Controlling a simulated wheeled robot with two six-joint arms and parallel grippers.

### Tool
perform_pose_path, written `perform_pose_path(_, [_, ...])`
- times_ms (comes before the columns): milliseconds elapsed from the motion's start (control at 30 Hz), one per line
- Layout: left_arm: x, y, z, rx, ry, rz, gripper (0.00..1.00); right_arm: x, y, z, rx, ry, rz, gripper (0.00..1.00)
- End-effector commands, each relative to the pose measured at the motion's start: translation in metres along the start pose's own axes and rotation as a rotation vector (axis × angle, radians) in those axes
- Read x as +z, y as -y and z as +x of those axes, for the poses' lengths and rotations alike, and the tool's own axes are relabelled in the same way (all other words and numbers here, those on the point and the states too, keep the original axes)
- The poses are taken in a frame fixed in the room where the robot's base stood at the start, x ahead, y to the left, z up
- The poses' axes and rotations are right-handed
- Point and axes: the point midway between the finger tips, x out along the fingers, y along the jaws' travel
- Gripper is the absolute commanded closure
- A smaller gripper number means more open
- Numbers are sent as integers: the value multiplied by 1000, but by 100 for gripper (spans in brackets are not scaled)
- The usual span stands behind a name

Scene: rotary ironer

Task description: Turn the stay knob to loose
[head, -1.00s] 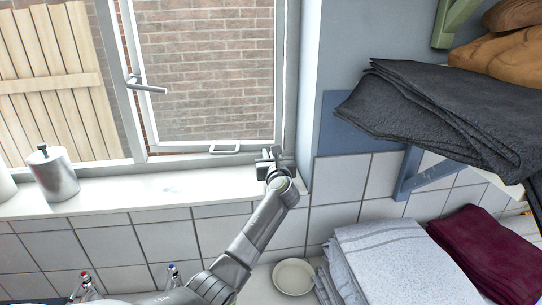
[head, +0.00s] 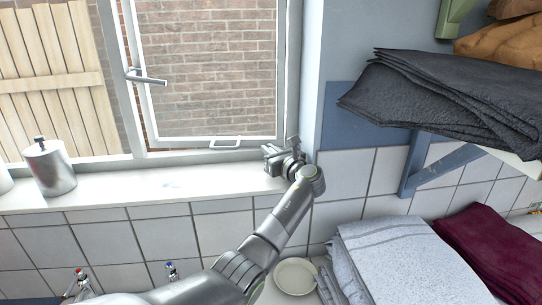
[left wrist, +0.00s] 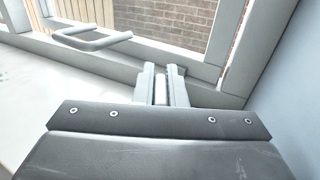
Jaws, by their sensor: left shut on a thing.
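My left gripper (head: 273,156) is at the right end of the white window sill, in the lower right corner of the window frame. In the left wrist view its two grey fingers (left wrist: 162,86) are shut on a small pale upright cylinder, which looks like the stay knob (left wrist: 160,90). The fingers stand on both sides of it and hide part of it. In the head view the gripper and wrist hide the knob. I cannot read the knob's setting. My right gripper is not in view.
The window (head: 210,75) has a handle (head: 147,79) and a bar pull (head: 225,143) on its lower rail. A metal canister (head: 49,168) stands on the sill's left. Folded dark cloths (head: 440,105) lie on a shelf at right, towels (head: 400,260) below. A pale bowl (head: 295,277) sits nearby.

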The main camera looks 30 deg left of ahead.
Motion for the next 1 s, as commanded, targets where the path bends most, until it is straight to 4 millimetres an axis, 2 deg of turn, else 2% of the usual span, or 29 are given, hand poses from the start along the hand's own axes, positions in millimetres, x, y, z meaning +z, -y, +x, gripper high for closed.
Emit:
perform_pose_path(267, [-1,0,0,4,-1,1,100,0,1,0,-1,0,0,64])
perform_pose_path(300, [-1,0,0,4,-1,1,88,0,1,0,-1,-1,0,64])
perform_pose_path(467, [-1,0,0,3,-1,1,67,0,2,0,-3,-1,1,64])
perform_pose_path(767, [1,0,0,3,0,-1,67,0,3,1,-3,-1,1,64])
perform_pose_path(867, [9,0,0,3,1,-2,67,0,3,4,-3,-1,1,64])
perform_pose_path(1000, [33,0,0,3,3,-6,67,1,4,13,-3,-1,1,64])
